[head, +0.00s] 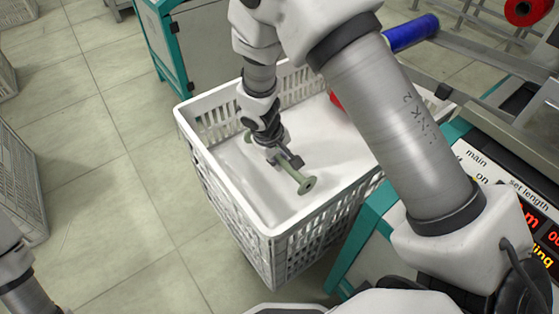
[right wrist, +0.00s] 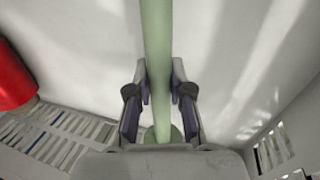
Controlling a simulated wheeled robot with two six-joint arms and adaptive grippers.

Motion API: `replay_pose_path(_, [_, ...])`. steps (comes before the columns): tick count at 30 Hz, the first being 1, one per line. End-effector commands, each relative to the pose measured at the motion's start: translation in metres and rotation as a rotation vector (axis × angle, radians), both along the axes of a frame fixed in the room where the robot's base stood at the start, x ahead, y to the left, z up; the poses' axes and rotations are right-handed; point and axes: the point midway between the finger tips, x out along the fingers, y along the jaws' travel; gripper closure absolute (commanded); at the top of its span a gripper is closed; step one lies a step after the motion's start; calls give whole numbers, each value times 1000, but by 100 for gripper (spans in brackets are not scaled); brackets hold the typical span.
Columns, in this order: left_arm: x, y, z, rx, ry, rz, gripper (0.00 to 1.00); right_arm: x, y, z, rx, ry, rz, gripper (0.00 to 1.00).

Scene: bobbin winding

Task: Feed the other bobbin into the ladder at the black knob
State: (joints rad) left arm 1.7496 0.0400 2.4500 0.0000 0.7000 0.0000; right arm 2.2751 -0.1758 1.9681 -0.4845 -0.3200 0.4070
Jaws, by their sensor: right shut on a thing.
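A pale green bobbin (head: 301,178) with a round flange is in my right gripper (head: 283,160), inside the white crate. In the right wrist view the green bobbin (right wrist: 158,60) passes between the two fingers of the right gripper (right wrist: 159,98), which is shut on its thin shaft. Whether the bobbin touches the crate floor is unclear. A small dark part (head: 443,91) on the rails at the right may be the black knob. Much of the ladder is hidden behind my right arm. My left gripper is out of view; only part of that arm shows at lower left.
The white crate (head: 230,222) has slatted walls close around the right gripper. A red bobbin (right wrist: 12,78) lies in it by a wall. A blue bobbin (head: 410,33) lies at the rails. A machine panel (head: 500,180) stands at the right.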

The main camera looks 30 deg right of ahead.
Motion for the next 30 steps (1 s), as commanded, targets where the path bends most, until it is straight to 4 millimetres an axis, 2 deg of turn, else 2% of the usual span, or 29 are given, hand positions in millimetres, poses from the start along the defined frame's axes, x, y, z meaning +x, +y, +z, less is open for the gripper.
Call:
replay_pose_path(1, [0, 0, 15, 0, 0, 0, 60, 1, 0, 21, 0, -3, 1, 100])
replay_pose_path(3, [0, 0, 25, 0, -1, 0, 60, 1, 0, 40, 0, -4, 1, 100])
replay_pose_path(6, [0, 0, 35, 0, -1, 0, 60, 1, 0, 62, 0, -3, 0, 100])
replay_pose_path(9, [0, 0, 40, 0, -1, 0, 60, 1, 0, 75, -1, -2, 1, 100])
replay_pose_path(23, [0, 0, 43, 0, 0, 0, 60, 0, 0, 81, 0, -1, 1, 100])
replay_pose_path(26, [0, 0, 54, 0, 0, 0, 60, 0, 0, 92, 0, -1, 1, 100])
replay_pose_path(30, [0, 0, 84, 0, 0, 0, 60, 1, 0, 123, 0, -1, 1, 100])
